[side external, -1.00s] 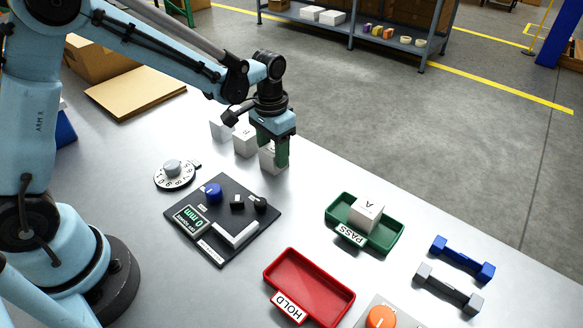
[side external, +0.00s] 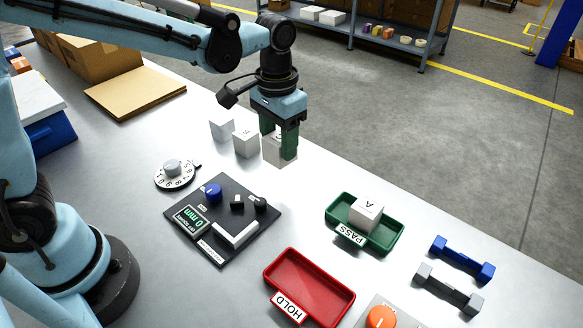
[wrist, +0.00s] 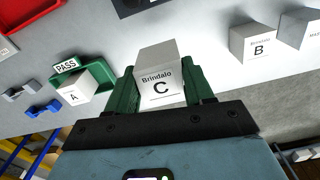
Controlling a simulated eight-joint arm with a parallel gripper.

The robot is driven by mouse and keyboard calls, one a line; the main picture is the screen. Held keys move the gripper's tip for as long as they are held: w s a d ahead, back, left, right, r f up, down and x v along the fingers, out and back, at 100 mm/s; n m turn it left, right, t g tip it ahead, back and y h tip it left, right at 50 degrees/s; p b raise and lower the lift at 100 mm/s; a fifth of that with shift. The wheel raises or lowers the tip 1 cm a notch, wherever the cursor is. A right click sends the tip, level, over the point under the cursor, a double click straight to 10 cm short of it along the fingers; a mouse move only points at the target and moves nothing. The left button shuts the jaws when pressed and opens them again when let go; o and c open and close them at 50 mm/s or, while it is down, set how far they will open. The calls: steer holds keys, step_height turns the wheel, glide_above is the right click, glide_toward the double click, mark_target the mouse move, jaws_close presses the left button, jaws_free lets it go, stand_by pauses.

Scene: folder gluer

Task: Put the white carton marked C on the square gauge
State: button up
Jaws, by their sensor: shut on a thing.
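My gripper (side external: 280,142) has its green fingers shut on the white carton marked C (wrist: 161,82). The square gauge (side external: 181,215) is a black plate with a 0 mm display, a blue knob and a white L-shaped bar (side external: 236,236). It lies on the table, nearer the camera than the gripper, with no carton on it.
Carton B (side external: 246,142) and another white carton (side external: 222,129) stand left of my gripper. Carton A (side external: 366,213) is in the green PASS tray (side external: 381,241). The red HOLD tray (side external: 309,288) is empty. A round dial (side external: 175,175) sits beside the gauge.

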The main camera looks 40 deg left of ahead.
steer(key=s+d+r, duration=0.2)
steer(key=d, duration=0.1)
steer(key=s+a+f+n, duration=0.25)
steer(key=s+n, duration=0.85)
steer(key=n, duration=0.7)
steer(key=shift+s+d+f, duration=0.1)
steer(key=shift+d+f, duration=0.05)
steer(key=shift+f, duration=1.45)
steer(key=shift+s+d+f, duration=0.1)
steer(key=shift+f, duration=1.45)
steer(key=o, duration=1.1)
